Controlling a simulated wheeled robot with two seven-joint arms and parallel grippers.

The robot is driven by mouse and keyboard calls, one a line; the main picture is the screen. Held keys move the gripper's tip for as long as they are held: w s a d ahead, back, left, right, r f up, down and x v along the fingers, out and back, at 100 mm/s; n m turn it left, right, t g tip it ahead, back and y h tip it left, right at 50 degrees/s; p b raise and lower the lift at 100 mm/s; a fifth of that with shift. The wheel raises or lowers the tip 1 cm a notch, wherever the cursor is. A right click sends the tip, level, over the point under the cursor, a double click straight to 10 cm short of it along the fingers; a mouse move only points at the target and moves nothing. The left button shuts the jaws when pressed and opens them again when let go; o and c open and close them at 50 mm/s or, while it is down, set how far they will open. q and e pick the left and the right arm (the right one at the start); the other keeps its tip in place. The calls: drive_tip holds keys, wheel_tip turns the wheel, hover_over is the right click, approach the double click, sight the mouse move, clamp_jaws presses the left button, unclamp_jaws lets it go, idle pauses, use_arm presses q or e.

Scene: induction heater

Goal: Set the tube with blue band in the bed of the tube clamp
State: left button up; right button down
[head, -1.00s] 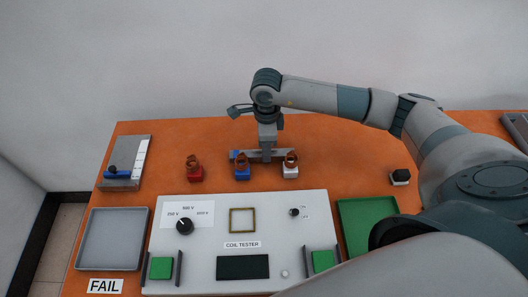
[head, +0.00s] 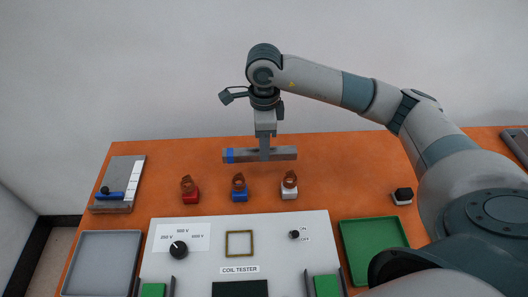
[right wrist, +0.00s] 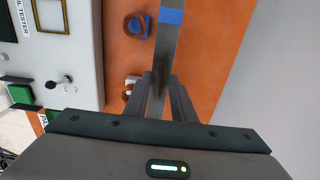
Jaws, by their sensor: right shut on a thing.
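The tube with blue band (head: 284,154) is a long grey bar with a blue band near its left end. My right gripper (head: 264,153) is shut on it near its middle and holds it level, raised behind the coils. In the right wrist view the tube (right wrist: 165,50) runs away between the fingers (right wrist: 160,90), with its blue band farther out. A grey block with a blue lever, black knob and white strip, which looks like the tube clamp (head: 122,172), sits at the table's left. The held tube is well to its right. My left gripper is out of view.
Copper coils on red (head: 191,196), blue (head: 239,194) and white (head: 289,191) bases stand in front of the tube. The coil tester (head: 205,270), grey tray (head: 100,265) and green tray (head: 372,247) lie nearer. A dark-topped block (head: 402,196) is at right.

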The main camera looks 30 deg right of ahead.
idle(0.6)
drive_tip(key=s+a+r+n, duration=0.1)
drive_tip(key=s+a+n, duration=0.2)
drive_tip(key=n, duration=0.8)
drive_tip(key=s+a+r+n, duration=0.2)
drive_tip(key=s+a+n, duration=0.2)
drive_tip(key=n, duration=0.8)
drive_tip(key=shift+s+r, duration=0.2)
drive_tip(key=shift+s, duration=0.2)
drive_tip(key=shift+d, duration=0.15)
